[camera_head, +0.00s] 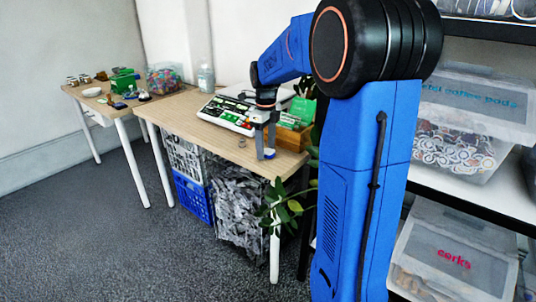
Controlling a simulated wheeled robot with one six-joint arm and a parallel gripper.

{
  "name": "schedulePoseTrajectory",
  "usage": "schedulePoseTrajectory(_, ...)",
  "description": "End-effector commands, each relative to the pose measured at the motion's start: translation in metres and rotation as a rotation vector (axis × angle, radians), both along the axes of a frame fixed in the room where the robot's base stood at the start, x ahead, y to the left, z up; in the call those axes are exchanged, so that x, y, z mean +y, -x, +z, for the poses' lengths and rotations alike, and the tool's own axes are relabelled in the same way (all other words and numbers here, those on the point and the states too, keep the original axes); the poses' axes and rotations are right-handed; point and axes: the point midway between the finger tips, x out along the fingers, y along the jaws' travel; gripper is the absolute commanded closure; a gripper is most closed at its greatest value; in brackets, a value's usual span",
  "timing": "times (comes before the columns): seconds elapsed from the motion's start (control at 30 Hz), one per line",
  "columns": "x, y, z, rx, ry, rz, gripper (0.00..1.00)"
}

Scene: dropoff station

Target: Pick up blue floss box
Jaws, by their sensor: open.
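A small blue and white item, seemingly the blue floss box (269,154), sits on the near right end of the wooden table (185,118). My gripper (265,152) points down over that end of the table. Its fingers are apart, with their tips down at the height of the small item. The item shows at the right fingertip. I cannot tell whether it lies between the fingers or touches them.
A clear bottle (206,77) stands at the back. A plant (284,206) rises beside the table's front right leg. The tabletop's left front is clear.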

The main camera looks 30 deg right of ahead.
Motion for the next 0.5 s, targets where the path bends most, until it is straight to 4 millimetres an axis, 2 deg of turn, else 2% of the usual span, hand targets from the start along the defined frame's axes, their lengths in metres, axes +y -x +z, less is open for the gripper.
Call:
schedulePoseTrajectory(0.17, 0.0, 0.0, -0.0003, 0.0, 0.0, 0.0, 0.45)
schedulePoseTrajectory(0.23, -0.0001, 0.0, -0.0002, 0.0, 0.0, 0.0, 0.57)
schedulePoseTrajectory(0.37, -0.0001, 0.0, -0.0002, 0.0, 0.0, 0.0, 0.88)
schedulePoseTrajectory(0.5, -0.0001, 0.0, -0.0001, 0.0, 0.0, 0.0, 0.89)
